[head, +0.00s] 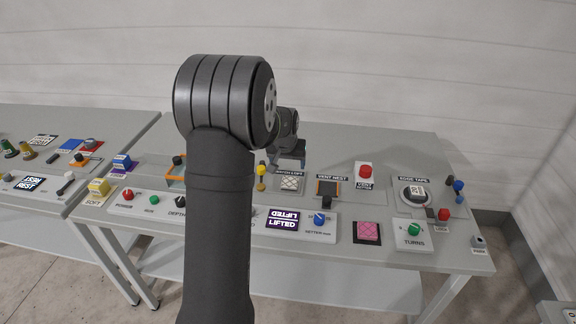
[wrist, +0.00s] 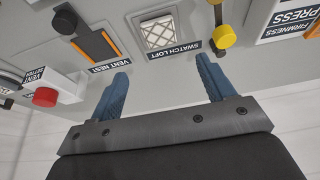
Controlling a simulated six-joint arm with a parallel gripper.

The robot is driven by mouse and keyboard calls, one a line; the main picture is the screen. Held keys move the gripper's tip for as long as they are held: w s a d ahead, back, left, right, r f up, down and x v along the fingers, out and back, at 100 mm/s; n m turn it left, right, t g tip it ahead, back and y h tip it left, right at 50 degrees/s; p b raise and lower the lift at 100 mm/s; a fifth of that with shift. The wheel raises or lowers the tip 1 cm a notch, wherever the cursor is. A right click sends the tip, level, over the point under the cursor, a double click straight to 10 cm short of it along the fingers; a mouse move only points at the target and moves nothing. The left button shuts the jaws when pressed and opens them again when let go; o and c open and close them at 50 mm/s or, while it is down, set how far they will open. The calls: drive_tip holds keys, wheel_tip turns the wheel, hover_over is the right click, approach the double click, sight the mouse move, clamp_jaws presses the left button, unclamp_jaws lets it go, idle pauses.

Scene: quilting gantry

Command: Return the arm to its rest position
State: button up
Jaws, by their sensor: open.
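My gripper (wrist: 160,90) shows in the wrist view with its two blue fingers wide apart and nothing between them. In the head view the gripper (head: 289,162) is partly visible beyond my dark arm, over the back part of the table (head: 350,150). In the wrist view the fingers point towards the swatch loft pad (wrist: 161,32), a white lattice square, and the yellow knob (wrist: 223,36) beside it. The fingers look apart from both. My arm hides the middle-left of the console.
The vent nest (head: 328,188), red vent button (head: 365,171) and edge tape dial (head: 414,194) stand to the right. A lit display (head: 283,220) reads LIFTED. A pink quilted pad (head: 367,231) lies near the front. A second table (head: 60,130) stands left. The back strip is mostly clear.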

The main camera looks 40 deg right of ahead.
sight(290, 182)
drive_tip(key=shift+f, duration=0.1)
drive_tip(key=x, duration=1.2)
drive_tip(key=shift+f, duration=0.2)
drive_tip(key=shift+r, duration=1.3)
